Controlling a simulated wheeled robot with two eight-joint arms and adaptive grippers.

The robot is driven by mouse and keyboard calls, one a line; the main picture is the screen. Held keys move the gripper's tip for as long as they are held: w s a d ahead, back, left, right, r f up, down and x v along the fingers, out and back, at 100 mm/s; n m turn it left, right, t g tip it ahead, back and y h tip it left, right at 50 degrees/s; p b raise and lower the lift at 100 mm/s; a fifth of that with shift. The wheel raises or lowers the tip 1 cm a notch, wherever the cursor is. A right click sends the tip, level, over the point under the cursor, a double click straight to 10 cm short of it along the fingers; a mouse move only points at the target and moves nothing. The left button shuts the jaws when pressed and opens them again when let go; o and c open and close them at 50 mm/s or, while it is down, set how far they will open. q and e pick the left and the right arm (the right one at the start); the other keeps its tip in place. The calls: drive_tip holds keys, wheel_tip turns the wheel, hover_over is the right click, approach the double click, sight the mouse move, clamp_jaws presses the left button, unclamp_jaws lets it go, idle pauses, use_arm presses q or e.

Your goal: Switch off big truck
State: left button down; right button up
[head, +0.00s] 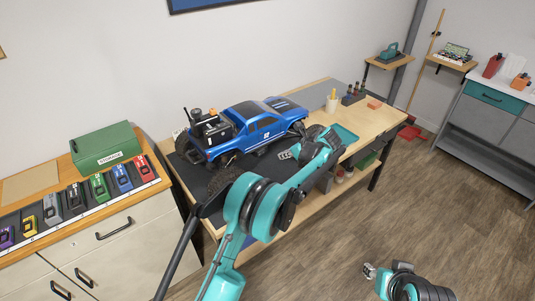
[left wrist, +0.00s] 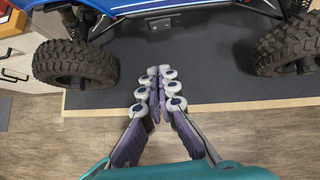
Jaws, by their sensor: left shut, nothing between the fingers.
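The big truck (head: 258,127) is a blue crawler with black wheels and gear in its bed, standing on the dark mat of the workbench. In the left wrist view its blue side (left wrist: 195,8) runs along the top between two black tyres. A small dark box (left wrist: 160,24), possibly the switch, sits low on that side; its setting is too small to read. My left gripper (head: 286,155) is shut and empty, beside the truck's near side; in the left wrist view its fingertips (left wrist: 160,72) meet below the box, apart from it. My right gripper (head: 369,271) is at the lower right, away from the bench.
The workbench mat (left wrist: 190,90) is bare between the tyres. A green storage box (head: 105,147) and a row of coloured packs are on the left cabinet.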

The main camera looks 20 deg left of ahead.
use_arm(q)
drive_tip(key=b, duration=0.4)
approach(261, 153)
drive_tip(key=s+x, duration=0.1)
drive_tip(key=x, duration=0.5)
drive_tip(key=shift+w+f, duration=0.15)
drive_tip(key=shift+f, duration=0.5)
drive_tip(key=shift+a, duration=0.1)
